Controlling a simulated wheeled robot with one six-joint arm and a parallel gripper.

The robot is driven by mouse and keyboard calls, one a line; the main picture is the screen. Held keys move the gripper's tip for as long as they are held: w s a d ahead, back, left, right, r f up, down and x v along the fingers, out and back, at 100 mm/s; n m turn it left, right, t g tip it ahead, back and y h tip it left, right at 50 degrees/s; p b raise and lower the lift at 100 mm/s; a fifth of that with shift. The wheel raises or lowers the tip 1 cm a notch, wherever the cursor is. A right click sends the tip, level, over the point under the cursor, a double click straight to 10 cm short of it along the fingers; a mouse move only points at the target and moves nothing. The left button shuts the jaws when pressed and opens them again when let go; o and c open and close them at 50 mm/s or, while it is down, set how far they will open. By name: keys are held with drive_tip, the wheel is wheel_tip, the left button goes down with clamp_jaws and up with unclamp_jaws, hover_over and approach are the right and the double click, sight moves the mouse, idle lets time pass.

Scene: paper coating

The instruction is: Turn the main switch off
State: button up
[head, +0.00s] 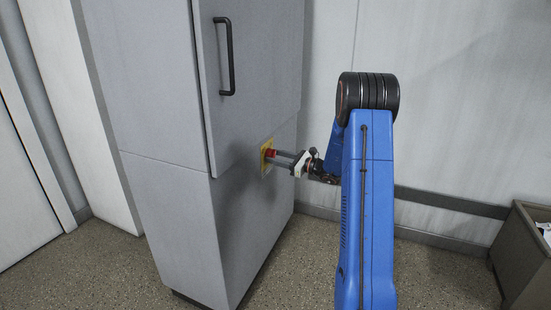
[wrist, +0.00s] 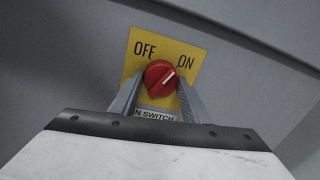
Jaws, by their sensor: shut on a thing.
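The main switch is a red round knob (wrist: 158,74) on a yellow plate (wrist: 190,52) marked OFF at upper left and ON at upper right. The white line on the knob points up and right, toward ON. In the head view, the knob (head: 269,153) sits on the side of a grey cabinet. My gripper (head: 277,155) reaches it from the right. In the wrist view, the two fingers of my gripper (wrist: 160,82) stand on either side of the knob and are shut on it. The lower plate text is partly hidden by the fingers.
The grey cabinet (head: 170,210) stands on a speckled floor, with a black handle (head: 230,60) on its door above the switch. A brown box (head: 525,255) with papers is at the far right.

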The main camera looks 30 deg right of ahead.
drive_tip(key=n, duration=0.7)
drive_tip(key=n+y, duration=0.1)
drive_tip(key=n, duration=0.6)
drive_tip(key=shift+d+f+n, duration=0.1)
drive_tip(key=shift+d+n, duration=0.1)
drive_tip(key=shift+n, duration=0.2)
drive_tip(key=o, duration=1)
drive_tip(key=shift+o, duration=0.2)
drive_tip(key=v, duration=1.7)
drive_tip(key=shift+d, duration=0.2)
